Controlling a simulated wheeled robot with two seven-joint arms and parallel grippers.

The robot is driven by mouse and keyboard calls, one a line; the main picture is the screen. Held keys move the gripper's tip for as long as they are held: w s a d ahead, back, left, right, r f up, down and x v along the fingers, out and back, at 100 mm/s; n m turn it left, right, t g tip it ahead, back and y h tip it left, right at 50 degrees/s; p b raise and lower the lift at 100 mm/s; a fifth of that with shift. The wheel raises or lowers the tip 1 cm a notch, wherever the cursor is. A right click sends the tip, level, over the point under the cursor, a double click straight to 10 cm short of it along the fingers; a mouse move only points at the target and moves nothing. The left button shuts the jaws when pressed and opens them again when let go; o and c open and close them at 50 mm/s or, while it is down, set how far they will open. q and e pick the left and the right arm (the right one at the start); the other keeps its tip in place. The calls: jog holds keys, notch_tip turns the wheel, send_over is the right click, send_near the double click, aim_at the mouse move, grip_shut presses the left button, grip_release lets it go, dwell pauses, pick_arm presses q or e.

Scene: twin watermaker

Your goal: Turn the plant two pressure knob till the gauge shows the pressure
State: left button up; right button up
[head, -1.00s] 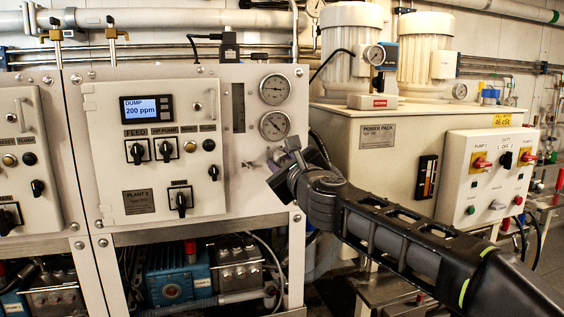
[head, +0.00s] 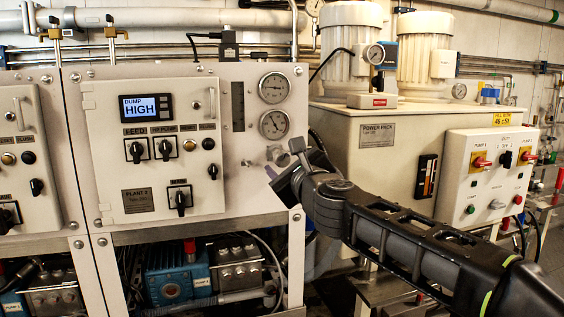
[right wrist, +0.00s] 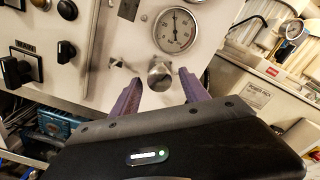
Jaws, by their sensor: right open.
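The plant two panel (head: 100,173) is a white cabinet front with a lit display (head: 147,107) reading DUMP HIGH. At its right are two round gauges, an upper one (head: 274,88) and a lower one (head: 274,124). In the right wrist view a gauge (right wrist: 175,30) has its needle pointing about straight up. A round metallic knob (right wrist: 160,75) sits below that gauge. My right gripper (right wrist: 160,86) is open, its purple-grey fingers on either side of the knob's lower part in that view; I cannot tell whether they touch it. It also shows in the head view (head: 281,166). My left gripper is not in view.
A small fitting (right wrist: 117,64) sticks out left of the knob. A power pack tank (head: 375,165) and a switch box (head: 489,180) stand to the right. Below the panel is an open bay with a blue pump (head: 170,285). Black switches project from the panel's left part.

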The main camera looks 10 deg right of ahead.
jog(key=s, duration=0.5)
jog(key=shift+s+d, duration=0.15)
jog(key=shift+s, duration=0.1)
jog(key=w+a+f+n+g+p, duration=0.1)
jog(key=a+f+n+g, duration=0.1)
jog(key=f+n, duration=0.65)
jog(key=w+a+f+n+g+p, duration=0.15)
jog(key=f+n, duration=0.35)
jog(key=f, duration=0.7)
jog(key=s+a+f+n+g+y, duration=0.1)
jog(key=s+f+n, duration=0.1)
jog(key=f, duration=0.5)
jog(key=s+a+f+n+g+p, duration=0.1)
jog(key=f+n+g, duration=0.15)
jog(key=f, duration=0.35)
jog(key=s+a+f+n+g+y, duration=0.1)
jog(key=s+a+f+n, duration=0.15)
jog(key=f, duration=0.45)
jog(key=s+a+f+n+g+p, duration=0.25)
jog(key=s+f+n+g, duration=0.2)
jog(key=s+f, duration=0.95)
jog(key=s+f+g+p, duration=0.1)
jog(key=s+f, duration=0.3)
jog(key=s, duration=0.4)
jog(key=s+f+n+g+y+p, duration=0.1)
jog(key=s+f+g, duration=0.3)
jog(key=s, duration=0.5)
jog(key=shift+a+f+p, duration=0.2)
jog(key=shift+f+p, duration=0.35)
jog(key=shift+p, duration=0.15)
